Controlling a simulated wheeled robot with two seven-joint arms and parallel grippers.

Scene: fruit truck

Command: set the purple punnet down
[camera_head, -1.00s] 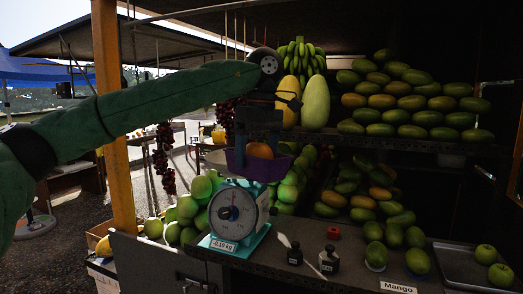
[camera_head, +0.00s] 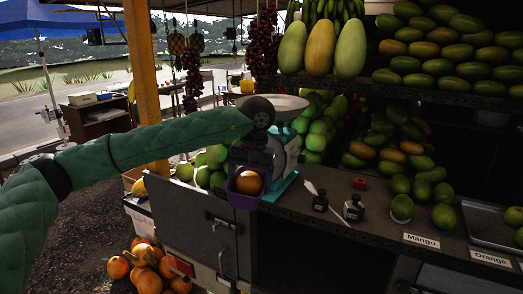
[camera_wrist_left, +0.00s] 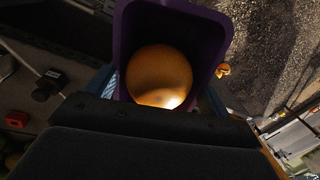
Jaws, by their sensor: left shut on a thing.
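The purple punnet (camera_head: 244,200) holds one orange fruit (camera_head: 249,183). My left gripper (camera_head: 250,165) is shut on the punnet and holds it in front of the teal scale (camera_head: 285,178), at the counter's front edge. Whether the punnet touches anything below cannot be told. In the left wrist view the punnet (camera_wrist_left: 212,35) is seen from above with the orange fruit (camera_wrist_left: 160,76) inside, and dark gripper parts cover its near side. The scale's pan (camera_head: 284,104) looks empty; its dial is partly hidden behind my gripper. My right gripper is not in view.
Orange fruits (camera_head: 147,268) are piled at lower left. Bare counter lies between the bottles and the Mango card.

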